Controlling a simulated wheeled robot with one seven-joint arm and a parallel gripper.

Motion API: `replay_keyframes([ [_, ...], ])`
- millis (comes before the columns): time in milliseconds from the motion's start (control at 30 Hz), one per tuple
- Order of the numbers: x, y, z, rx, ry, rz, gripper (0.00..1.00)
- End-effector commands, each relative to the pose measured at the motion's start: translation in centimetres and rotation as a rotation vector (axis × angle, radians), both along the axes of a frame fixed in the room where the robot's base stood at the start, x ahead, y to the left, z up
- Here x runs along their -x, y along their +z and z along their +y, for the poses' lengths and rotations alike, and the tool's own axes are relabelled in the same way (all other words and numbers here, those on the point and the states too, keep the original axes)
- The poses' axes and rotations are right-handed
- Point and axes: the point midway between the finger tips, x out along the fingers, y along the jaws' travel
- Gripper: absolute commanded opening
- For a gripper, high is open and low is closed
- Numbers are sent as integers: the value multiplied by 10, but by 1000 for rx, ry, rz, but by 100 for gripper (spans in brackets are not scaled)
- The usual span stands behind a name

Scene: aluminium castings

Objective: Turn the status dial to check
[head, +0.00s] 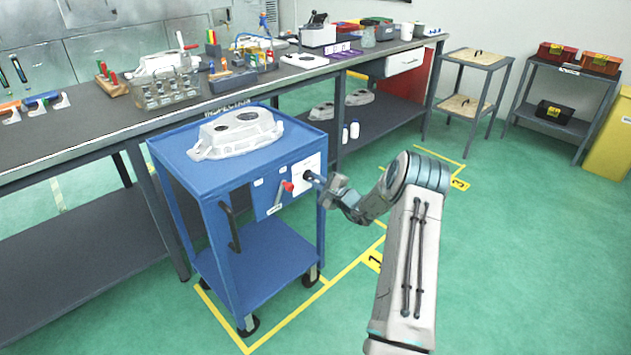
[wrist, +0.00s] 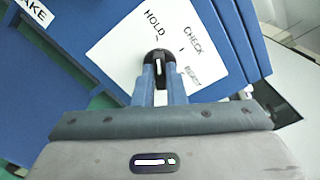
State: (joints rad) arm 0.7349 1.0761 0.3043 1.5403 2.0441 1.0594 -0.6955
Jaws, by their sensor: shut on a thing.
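The fingers hide the dial's lower part.
A red-knobbed brake lever (head: 287,187) is left of the dial on the same panel. A casting (head: 235,135) lies on the cart top. The long inspection bench (head: 110,110) stands behind the cart.

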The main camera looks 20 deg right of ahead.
Motion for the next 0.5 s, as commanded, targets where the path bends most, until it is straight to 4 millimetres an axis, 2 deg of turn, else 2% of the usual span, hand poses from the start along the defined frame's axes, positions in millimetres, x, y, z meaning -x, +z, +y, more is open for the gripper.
replay_keyframes([
  [267,0,0,0,-132,0,46,0],
  [500,0,0,0,-333,0,120,0],
])
